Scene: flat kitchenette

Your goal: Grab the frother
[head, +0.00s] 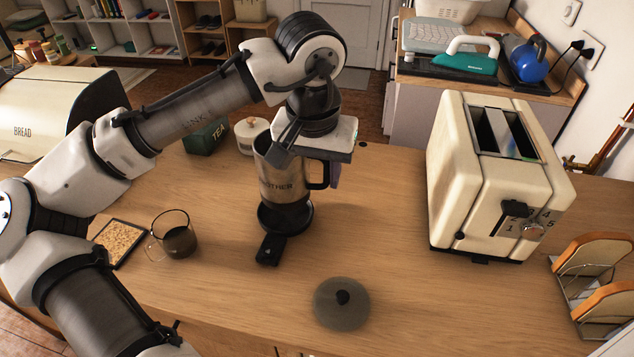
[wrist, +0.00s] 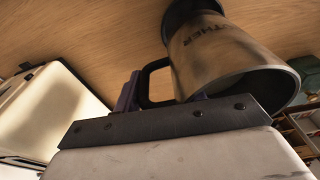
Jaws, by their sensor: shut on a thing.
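The frother (head: 284,181) is a metal jug with dark lettering and a black handle. In the head view it stands upright at the middle of the wooden counter, on or just over its round black base (head: 286,217); I cannot tell whether they touch. My gripper (head: 328,172) is at the handle on the jug's right side and is shut on it. My wrist hides part of the jug's rim. In the wrist view the frother (wrist: 215,55) shows its open mouth, and its black handle (wrist: 150,82) lies by a purple finger.
A glass cup of dark liquid (head: 178,242) and a framed tile (head: 121,242) are to the left. A glass lid (head: 341,304) lies in front. A tea tin (head: 206,137) and white pot (head: 253,136) are behind.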

